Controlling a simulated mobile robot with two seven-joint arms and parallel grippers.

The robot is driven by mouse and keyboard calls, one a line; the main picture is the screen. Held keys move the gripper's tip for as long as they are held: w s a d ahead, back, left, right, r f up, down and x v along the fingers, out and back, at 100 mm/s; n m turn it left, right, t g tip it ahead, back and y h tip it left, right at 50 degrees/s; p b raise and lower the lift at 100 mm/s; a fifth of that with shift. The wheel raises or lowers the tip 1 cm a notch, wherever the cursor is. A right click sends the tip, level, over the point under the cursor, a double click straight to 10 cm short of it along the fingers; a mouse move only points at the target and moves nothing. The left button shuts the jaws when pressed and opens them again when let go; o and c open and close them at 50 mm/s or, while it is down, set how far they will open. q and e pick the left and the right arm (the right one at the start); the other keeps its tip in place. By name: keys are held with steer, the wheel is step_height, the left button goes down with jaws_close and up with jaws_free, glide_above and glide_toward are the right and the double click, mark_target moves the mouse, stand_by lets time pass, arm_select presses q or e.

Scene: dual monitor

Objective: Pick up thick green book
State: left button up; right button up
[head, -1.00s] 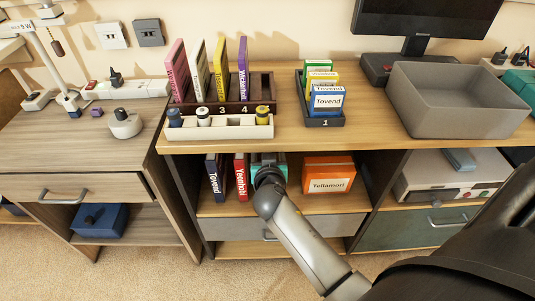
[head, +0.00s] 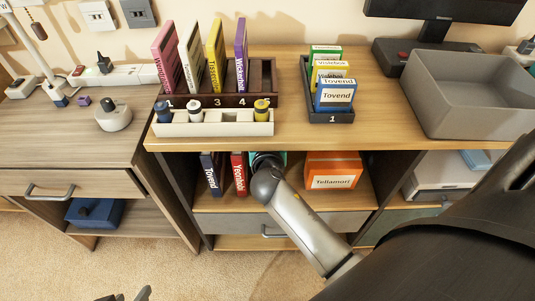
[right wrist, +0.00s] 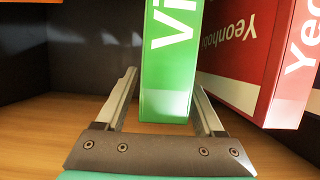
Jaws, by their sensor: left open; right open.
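A thick green book (right wrist: 168,70) with white lettering stands upright in the right wrist view. The open fingers of my right gripper (right wrist: 165,86) are on either side of its lower part, with small gaps visible. In the head view my right wrist hides this book and the right fingers inside the open shelf. The tips of my left gripper (head: 128,295) show at the bottom left edge, open and empty, low in front of the cabinet.
A red book (head: 239,174) stands close beside the green one; it also shows in the right wrist view (right wrist: 245,50). A dark blue book (head: 211,174) is further left. An orange box (head: 333,170) is to the right. The desktop (head: 290,125) is above the shelf.

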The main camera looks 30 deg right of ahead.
steer(key=shift+c, duration=0.3)
jaws_close()
stand_by(1.0)
